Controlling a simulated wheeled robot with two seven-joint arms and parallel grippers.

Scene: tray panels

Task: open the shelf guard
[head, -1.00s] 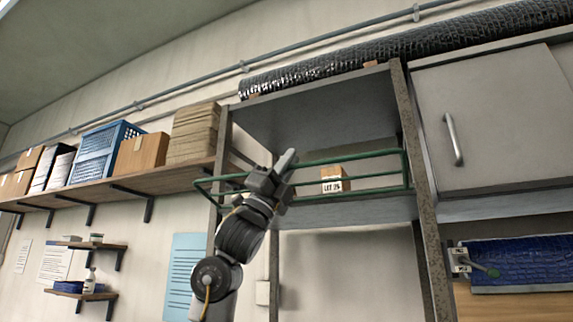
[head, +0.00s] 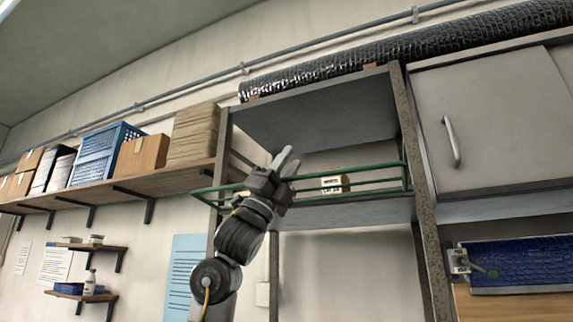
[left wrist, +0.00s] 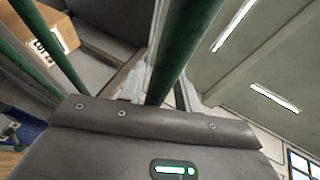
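The green shelf guard (head: 370,168) is a tube frame across the front of the open grey shelf. Its upper rail sits just above the shelf board and stands out past the left post. My left gripper (head: 288,162) is at the left part of this rail, fingers pointing up. In the left wrist view the green tube (left wrist: 180,45) runs between the two pale fingers (left wrist: 162,88), which sit close on either side of it. A small cardboard box (head: 335,184) stands on the shelf behind the guard; it also shows in the left wrist view (left wrist: 55,38). My right gripper is out of view.
A grey cabinet door (head: 500,125) with a bar handle is right of the shelf. A wooden wall shelf (head: 165,180) with boxes and a blue crate (head: 100,150) is at left. Metal posts (head: 420,190) flank the open shelf.

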